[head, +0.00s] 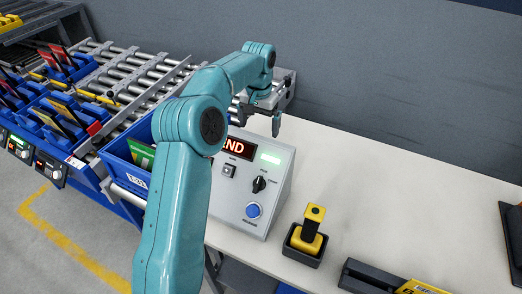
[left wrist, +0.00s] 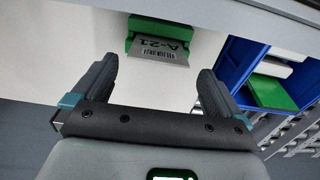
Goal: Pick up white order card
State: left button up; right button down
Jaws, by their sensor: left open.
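A pale card marked A-21 with a barcode (left wrist: 160,52) shows upside down in the left wrist view, in a green holder (left wrist: 150,28) on the pale table. I take it for the white order card. My left gripper (left wrist: 153,88) is open and empty, with the card beyond its fingertips, roughly between them and apart from them. In the head view my left gripper (head: 262,118) hangs over the table behind the control box; the card is hidden there. My right gripper is not in view.
A control box (head: 281,190) with a red display, knob and blue button stands on the table (head: 400,190). A yellow-handled tool (head: 313,222) stands in a dark holder. Blue bins (head: 120,152) and rollers (head: 150,72) lie left. A blue bin (left wrist: 236,62) is right in the wrist view.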

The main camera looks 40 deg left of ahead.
pick_arm(q)
jog(key=f, duration=0.6)
jog(key=shift+w+a+f+p, duration=0.1)
jog(key=shift+w+f+p, duration=0.15)
jog(key=shift+f+p, duration=0.05)
jog(key=shift+s+r, duration=0.15)
jog(key=c, duration=0.8)
jog(key=shift+o, duration=0.2)
